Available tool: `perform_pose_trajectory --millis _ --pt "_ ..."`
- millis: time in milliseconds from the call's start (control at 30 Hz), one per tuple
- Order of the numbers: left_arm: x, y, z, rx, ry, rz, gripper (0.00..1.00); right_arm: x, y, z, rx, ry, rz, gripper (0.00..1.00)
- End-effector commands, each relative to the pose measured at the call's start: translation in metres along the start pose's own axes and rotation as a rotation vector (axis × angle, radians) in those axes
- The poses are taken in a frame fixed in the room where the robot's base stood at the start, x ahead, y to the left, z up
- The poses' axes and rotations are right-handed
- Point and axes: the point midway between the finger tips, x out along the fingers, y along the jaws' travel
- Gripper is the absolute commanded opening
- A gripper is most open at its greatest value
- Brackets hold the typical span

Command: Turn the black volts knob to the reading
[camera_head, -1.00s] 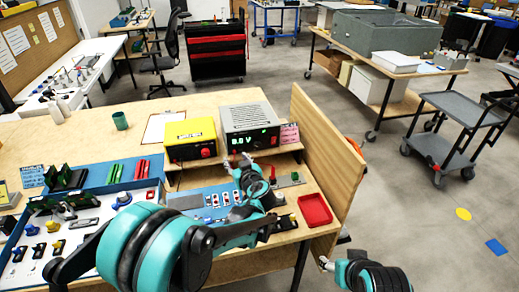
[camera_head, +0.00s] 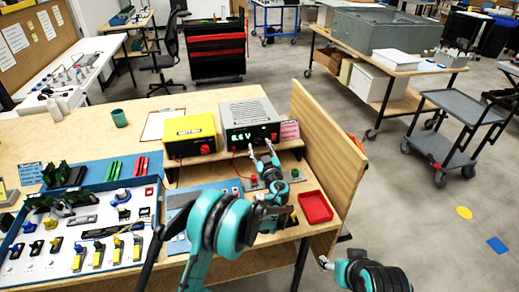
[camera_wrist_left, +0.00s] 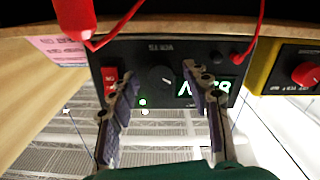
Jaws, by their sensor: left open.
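The power supply (camera_head: 250,118) is a grey box on the raised shelf, with a green lit display (camera_head: 241,137) that seems to read about 8.6 V. In the left wrist view, which is upside down, the black volts knob (camera_wrist_left: 161,77) sits on the dark front panel, beside the display (camera_wrist_left: 189,89). My left gripper (camera_head: 262,153) is open in front of the panel. In the wrist view its two fingers (camera_wrist_left: 160,84) stand apart on either side of the knob; contact is not clear. My right gripper (camera_head: 326,263) is low at the right, its jaws too small to judge.
A red rocker switch (camera_wrist_left: 110,78) is beside one finger. A yellow unit (camera_head: 190,136) stands left of the supply. Red leads cross near the panel. A red tray (camera_head: 315,207) and a wooden side panel (camera_head: 325,145) are on the right.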

Motion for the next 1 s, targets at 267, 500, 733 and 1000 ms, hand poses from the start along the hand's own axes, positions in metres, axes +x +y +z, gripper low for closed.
perform_pose_trajectory --millis 267,500,733,1000 --pt "0.0062 -0.0004 -0.0009 0.000 0.000 0.000 0.49 0.0011 0.0000 0.0008 0.000 0.000 0.000 0.59" --pt "0.0059 -0.0004 -0.0008 0.000 0.000 -0.001 0.04 0.0011 0.0000 0.0007 0.000 0.000 0.000 0.59" --pt "0.0059 -0.0004 -0.0009 0.004 0.000 -0.001 0.00 0.0012 0.0000 0.0008 0.000 0.000 0.000 0.59" --pt "0.0059 -0.0006 -0.0009 0.083 0.000 -0.001 0.00 0.0012 0.0000 0.0008 0.000 0.000 0.000 0.59"
